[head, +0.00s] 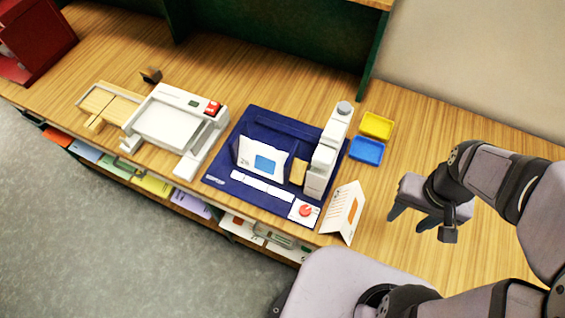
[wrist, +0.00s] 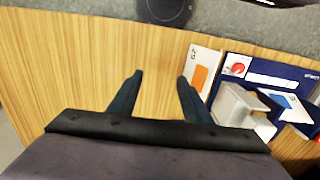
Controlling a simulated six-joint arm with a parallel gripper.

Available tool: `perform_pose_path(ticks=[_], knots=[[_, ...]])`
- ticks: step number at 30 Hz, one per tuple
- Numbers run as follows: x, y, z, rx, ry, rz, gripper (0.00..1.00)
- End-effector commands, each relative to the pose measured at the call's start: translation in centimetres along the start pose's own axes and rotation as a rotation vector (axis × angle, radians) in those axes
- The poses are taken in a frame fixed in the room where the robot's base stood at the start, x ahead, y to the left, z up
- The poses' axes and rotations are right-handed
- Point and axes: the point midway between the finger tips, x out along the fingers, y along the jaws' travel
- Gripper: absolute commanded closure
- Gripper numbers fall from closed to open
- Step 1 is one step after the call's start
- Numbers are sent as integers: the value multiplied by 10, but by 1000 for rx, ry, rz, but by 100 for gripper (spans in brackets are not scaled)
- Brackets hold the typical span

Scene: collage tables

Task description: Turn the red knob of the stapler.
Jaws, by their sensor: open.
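The stapler (head: 326,150) is a tall white machine at the right side of a dark blue mat, with a grey cap on top. The red knob (head: 306,211) is a small round dial on a white plate at the mat's front right corner. In the wrist view the red knob (wrist: 238,68) shows right of my fingers, and the stapler (wrist: 236,103) is partly cut off by my gripper body. My gripper (head: 408,222) is open and empty over bare wood, to the right of the knob and apart from it. Its two fingers (wrist: 158,85) point toward the table's front edge.
A folded white card with an orange patch (head: 343,212) stands between the knob and my gripper. Yellow (head: 376,125) and blue (head: 366,149) trays lie behind. A white packet (head: 262,160) sits on the mat (head: 222,172). A white machine with a red switch (head: 175,125) stands left.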

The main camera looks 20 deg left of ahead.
Motion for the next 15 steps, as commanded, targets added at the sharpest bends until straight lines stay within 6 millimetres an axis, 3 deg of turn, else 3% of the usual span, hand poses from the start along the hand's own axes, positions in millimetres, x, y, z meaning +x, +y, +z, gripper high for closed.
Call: perform_pose_path(ticks=[8, 15], knots=[[16, -20, 11, -253, -135, 53, 56], [38, -47, 29, -770, -412, 232, 56]])
